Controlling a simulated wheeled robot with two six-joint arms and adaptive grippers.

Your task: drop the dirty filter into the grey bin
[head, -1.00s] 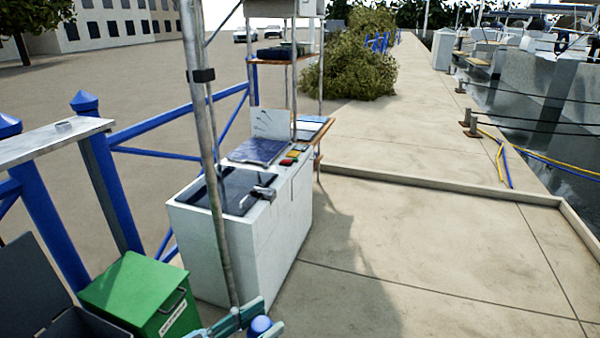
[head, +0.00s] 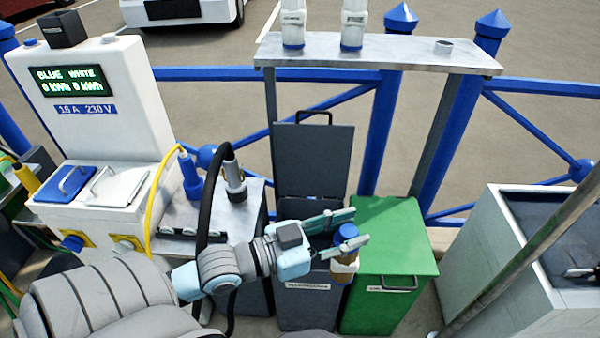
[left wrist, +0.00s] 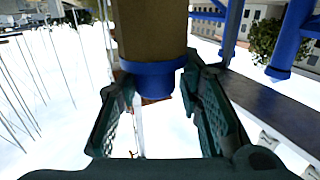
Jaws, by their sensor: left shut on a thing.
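The dirty filter (head: 345,268) has a brownish body and a blue cap. My left gripper (head: 347,238) is shut on the cap, and the body hangs below the fingers. The left wrist view shows the blue cap (left wrist: 153,78) between the fingers (left wrist: 155,100). The grey bin (head: 306,306) stands behind the filter with its lid (head: 314,158) raised and its mouth partly hidden by my gripper. In the head view the filter overlaps the bin's front right edge. I cannot tell whether it is over the mouth. My right gripper is not in view.
A green bin (head: 392,255) with a closed lid stands right beside the grey bin. A metal shelf (head: 400,50) behind holds two white filters (head: 292,24). A power pedestal (head: 105,100) with cables stands left, and a white sink unit (head: 500,262) stands right.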

